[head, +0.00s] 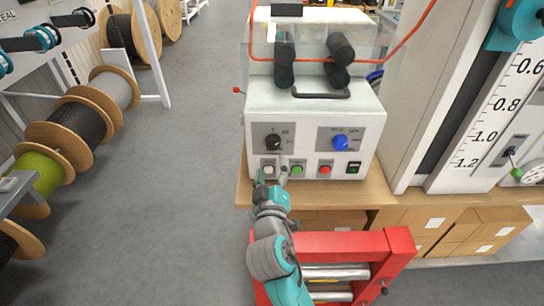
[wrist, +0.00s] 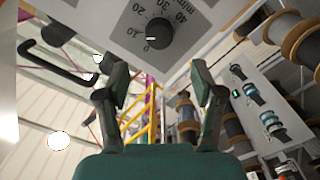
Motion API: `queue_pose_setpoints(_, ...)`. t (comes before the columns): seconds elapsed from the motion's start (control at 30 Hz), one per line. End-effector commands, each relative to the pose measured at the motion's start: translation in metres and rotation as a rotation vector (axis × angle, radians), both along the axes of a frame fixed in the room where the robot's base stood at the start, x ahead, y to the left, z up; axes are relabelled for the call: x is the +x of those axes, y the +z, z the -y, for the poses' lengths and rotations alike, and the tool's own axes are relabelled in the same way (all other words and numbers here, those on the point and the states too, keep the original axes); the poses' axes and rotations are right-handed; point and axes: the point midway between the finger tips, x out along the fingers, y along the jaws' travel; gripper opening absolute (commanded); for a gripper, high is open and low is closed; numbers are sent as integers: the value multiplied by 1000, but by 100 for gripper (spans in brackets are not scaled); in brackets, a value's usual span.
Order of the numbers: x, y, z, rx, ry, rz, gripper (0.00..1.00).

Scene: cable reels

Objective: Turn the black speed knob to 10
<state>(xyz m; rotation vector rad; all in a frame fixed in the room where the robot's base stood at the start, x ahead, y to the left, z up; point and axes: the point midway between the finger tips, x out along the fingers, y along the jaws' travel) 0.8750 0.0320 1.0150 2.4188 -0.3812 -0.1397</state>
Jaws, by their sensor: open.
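The black speed knob (head: 273,142) is on the left of the white machine's front panel, and it shows large in the wrist view (wrist: 159,33). Its dial has the marks 0, 10, 20, 30 and 40. Its short white pointer line lies at the low end, near the 0 and 10 marks; I cannot tell exactly where. My gripper (head: 272,173) is open and empty, just below the knob in the head view. In the wrist view its two fingers (wrist: 160,82) stand wide apart, with the knob beyond them and clear of both.
A blue knob (head: 340,142) is to the right on the panel. White, green (head: 297,169) and red (head: 325,170) buttons and a switch (head: 353,167) sit below. A red frame (head: 345,243) stands near my arm. Cable reels (head: 80,120) are at left; the floor between is clear.

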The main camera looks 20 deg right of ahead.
Motion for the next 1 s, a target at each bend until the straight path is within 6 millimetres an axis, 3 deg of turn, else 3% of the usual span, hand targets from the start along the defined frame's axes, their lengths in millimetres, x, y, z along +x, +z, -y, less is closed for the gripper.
queue_pose_setpoints(0.1, -16, -1, -6, -2, 2, -2, 67)
queue_pose_setpoints(0.3, -29, 0, -9, 0, -1, 1, 67)
queue_pose_setpoints(0.83, -30, -1, -9, -1, -1, -1, 67)
queue_pose_setpoints(1.0, -41, -21, -6, 4, 28, -22, 67)
